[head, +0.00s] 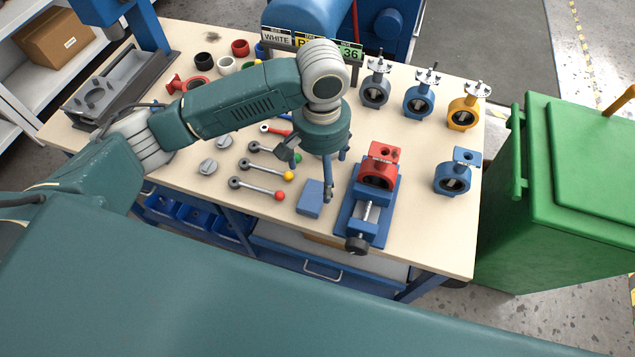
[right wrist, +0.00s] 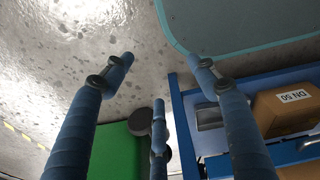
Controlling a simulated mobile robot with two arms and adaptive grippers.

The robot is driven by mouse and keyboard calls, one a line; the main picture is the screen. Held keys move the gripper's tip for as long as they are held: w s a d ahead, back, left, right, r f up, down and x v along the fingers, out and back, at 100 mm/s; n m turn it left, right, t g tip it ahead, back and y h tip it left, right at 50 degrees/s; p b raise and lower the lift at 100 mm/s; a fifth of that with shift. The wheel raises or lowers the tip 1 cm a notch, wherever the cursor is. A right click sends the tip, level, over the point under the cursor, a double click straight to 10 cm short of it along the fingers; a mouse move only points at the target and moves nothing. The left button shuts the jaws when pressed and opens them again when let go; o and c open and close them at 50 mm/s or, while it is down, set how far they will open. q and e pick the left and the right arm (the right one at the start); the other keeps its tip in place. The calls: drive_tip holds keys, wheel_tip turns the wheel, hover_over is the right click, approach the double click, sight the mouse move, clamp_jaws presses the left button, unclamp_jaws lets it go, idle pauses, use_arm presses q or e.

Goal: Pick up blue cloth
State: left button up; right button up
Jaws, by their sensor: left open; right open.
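The blue cloth (head: 311,199), a small folded blue rectangle, lies on the light wooden workbench (head: 420,243) just left of the blue vise (head: 362,222). My left gripper (head: 316,172) points down above the bench beside the cloth, its fingers spread and empty. One finger hangs close to the cloth's right edge; I cannot tell whether it touches. My right gripper (right wrist: 160,78) is open and empty in the right wrist view, with the floor beyond its fingers. The right gripper does not show in the head view.
The vise holds a red valve body (head: 379,167). Levers with coloured knobs, such as a red-knobbed lever (head: 258,188), lie left of the cloth. Several valves, including a yellow valve (head: 463,113), stand at the right. A green bin (head: 560,190) stands beside the bench.

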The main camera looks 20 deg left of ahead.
use_arm(q)
hover_over(318, 197)
wheel_tip(318, 197, down, 4)
drive_tip(key=shift+f, duration=0.1)
drive_tip(key=shift+w+f, duration=0.1)
drive_tip(key=shift+f, duration=0.2)
wheel_tip(318, 197, down, 4)
drive_tip(key=shift+a+f+p, duration=0.1)
drive_tip(key=shift+f+p, duration=0.1)
drive_tip(key=shift+p, duration=0.55)
drive_tip(key=shift+f, duration=0.15)
drive_tip(key=shift+c, duration=1.3)
drive_tip(key=c, duration=0.9)
use_arm(e)
drive_tip(key=shift+g, duration=0.3)
drive_tip(key=s, duration=0.2)
drive_tip(key=s+r, duration=0.1)
drive_tip(key=s, duration=0.2)
drive_tip(key=shift+s+r, duration=0.15)
